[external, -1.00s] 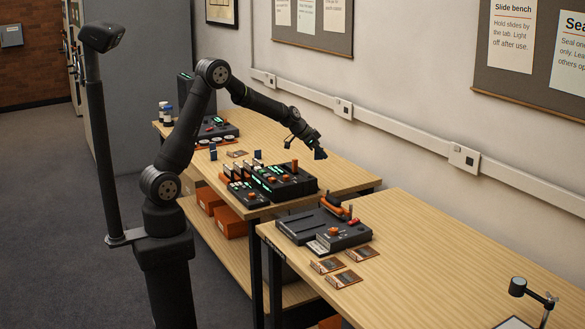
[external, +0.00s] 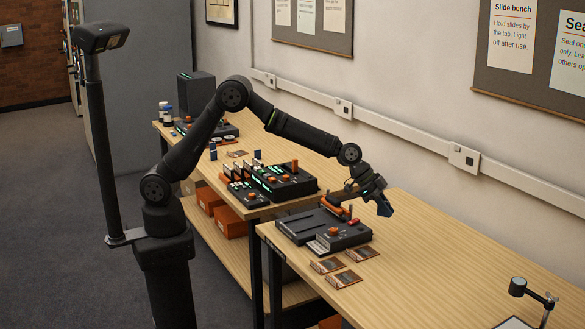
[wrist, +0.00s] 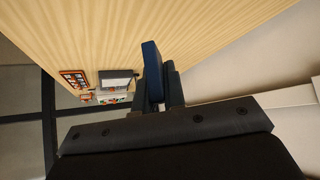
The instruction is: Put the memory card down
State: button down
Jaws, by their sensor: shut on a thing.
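My gripper (external: 379,196) is shut on a dark blue memory card (external: 385,206) and holds it in the air above the near table, just right of the black device. In the wrist view, the blue card (wrist: 152,72) stands out between the fingers of my gripper (wrist: 165,85), with pale wood beyond it. Two other small blue cards stand upright on the far table, one at the left (external: 213,152) and one further right (external: 257,155).
The black device (external: 322,232) with orange and red knobs sits at the near table's left end. Several brown slide cards (external: 343,279) lie in front of it. A black console (external: 284,182) stands on the far table. The near table's middle (external: 430,260) is clear. A small lamp (external: 518,287) stands at right.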

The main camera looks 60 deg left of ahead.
jog(key=s+d+m+g, duration=0.2)
jog(key=s+d+m, duration=0.1)
jog(key=s+d, duration=1.15)
send_over(411, 282)
jog(key=s+a, duration=0.1)
jog(key=a, duration=0.2)
jog(key=shift+h, duration=0.4)
notch_tip(411, 282, down, 12)
jog(key=shift+f, duration=0.1)
jog(key=shift+f+t, duration=0.3)
jog(key=shift+f, duration=1.55)
jog(key=shift+f+n, duration=0.15)
jog(key=shift+n, duration=0.15)
jog(key=c, duration=1.5)
grip_release()
